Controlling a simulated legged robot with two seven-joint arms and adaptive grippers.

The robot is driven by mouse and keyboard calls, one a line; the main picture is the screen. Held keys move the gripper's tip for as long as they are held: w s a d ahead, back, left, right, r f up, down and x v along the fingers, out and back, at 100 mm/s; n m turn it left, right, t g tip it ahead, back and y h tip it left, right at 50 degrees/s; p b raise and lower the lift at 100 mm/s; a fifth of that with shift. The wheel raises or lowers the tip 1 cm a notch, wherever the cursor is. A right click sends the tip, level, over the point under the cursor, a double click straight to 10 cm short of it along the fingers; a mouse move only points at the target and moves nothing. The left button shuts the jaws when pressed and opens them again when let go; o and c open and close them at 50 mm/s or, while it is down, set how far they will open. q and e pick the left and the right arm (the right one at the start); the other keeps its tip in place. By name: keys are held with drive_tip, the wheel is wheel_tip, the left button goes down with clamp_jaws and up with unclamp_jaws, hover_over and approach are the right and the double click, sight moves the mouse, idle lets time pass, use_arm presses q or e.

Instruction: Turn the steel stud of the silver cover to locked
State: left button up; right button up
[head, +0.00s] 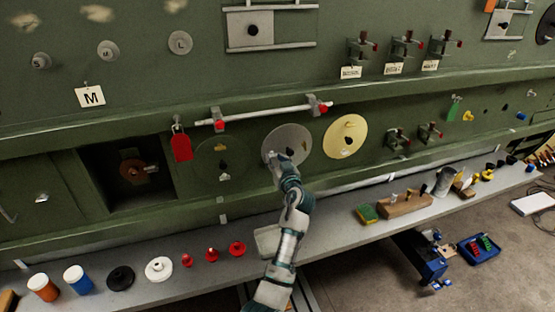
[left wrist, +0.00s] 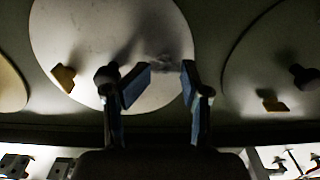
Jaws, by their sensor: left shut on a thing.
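The silver cover (head: 291,139) is a round grey disc on the green fuselage side, between a green disc and a yellow one. It fills the upper middle of the left wrist view (left wrist: 75,30). My left gripper (head: 276,158) is at the cover's lower left face. In the left wrist view its two fingertips (left wrist: 169,76) stand a little apart, shut on the steel stud, which barely shows against the grey disc. A dark knob (left wrist: 105,75) and a brass tab (left wrist: 64,78) lie left of the fingers. The stud's angle cannot be read. My right gripper is out of view.
The yellow cover (head: 343,144) is close on the right, the green cover (head: 208,150) on the left. A white bar (head: 262,115) with red clamps runs above. Below, a grey shelf (head: 330,222) carries cups, red knobs and a wooden block (head: 405,203).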

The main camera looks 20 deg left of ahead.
use_arm(q)
drive_tip(key=m+p, duration=0.1)
drive_tip(key=m, duration=0.2)
drive_tip(key=m+p, duration=0.2)
drive_tip(key=m, duration=0.1)
drive_tip(key=m+p, duration=0.1)
drive_tip(key=m, duration=0.2)
drive_tip(key=shift+a+r, duration=0.15)
drive_tip(key=shift+r, duration=0.1)
drive_tip(key=m+p, duration=0.3)
drive_tip(key=m, duration=0.1)
drive_tip(key=shift+r, duration=0.15)
drive_tip(key=shift+m+p, duration=0.7)
drive_tip(key=shift+m, duration=0.4)
drive_tip(key=shift+m+p, duration=0.3)
drive_tip(key=shift+m, duration=0.2)
drive_tip(key=shift+f, duration=0.2)
